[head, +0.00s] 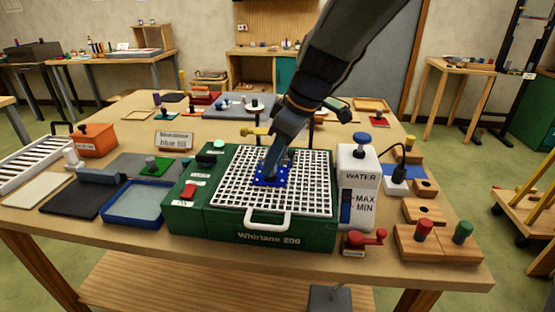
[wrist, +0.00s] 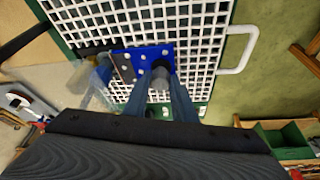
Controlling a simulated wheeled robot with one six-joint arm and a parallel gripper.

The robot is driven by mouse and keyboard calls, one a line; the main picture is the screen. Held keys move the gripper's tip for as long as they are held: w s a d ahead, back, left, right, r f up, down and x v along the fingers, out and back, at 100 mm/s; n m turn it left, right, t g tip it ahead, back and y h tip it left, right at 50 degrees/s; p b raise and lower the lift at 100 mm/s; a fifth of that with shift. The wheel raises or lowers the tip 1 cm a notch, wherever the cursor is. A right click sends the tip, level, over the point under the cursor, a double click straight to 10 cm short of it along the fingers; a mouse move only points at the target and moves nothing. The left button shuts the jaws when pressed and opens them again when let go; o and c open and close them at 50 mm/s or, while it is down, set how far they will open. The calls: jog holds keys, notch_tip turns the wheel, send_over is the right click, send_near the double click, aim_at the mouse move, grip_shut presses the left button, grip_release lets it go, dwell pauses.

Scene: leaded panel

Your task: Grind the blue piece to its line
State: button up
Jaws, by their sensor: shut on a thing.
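The blue piece (head: 259,180) lies on or just above the white grid (head: 310,198) on top of the green grinder (head: 270,231); I cannot tell if it touches. In the wrist view the blue piece (wrist: 150,53) shows pale dots and a grey knob (wrist: 160,75). My gripper (head: 269,172) is shut on that knob, with a finger on each side in the wrist view (wrist: 161,88). A dark plate (wrist: 123,68) and a clear, blurred part (wrist: 97,82) are close to the piece's left side there. The line on the piece is not clear.
A white water tank (head: 357,180) stands right of the grinder. A red switch (head: 188,191) is on its left side. A blue tray (head: 135,203) and dark mat (head: 80,197) lie left. Wooden blocks with knobs (head: 437,245) sit at the front right.

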jog(key=shift+w+a, duration=0.2)
jog(key=shift+a, duration=0.6)
jog(key=shift+d, duration=0.1)
jog(key=shift+s+d+b, duration=0.25)
jog(key=shift+d+b, duration=0.1)
jog(key=shift+d, duration=0.95)
jog(key=shift+d, duration=0.1)
jog(key=shift+s+d+b, duration=0.1)
jog(key=shift+d+b, duration=0.3)
jog(key=shift+d, duration=0.9)
jog(key=shift+a, duration=0.15)
jog(key=shift+a, duration=1.3)
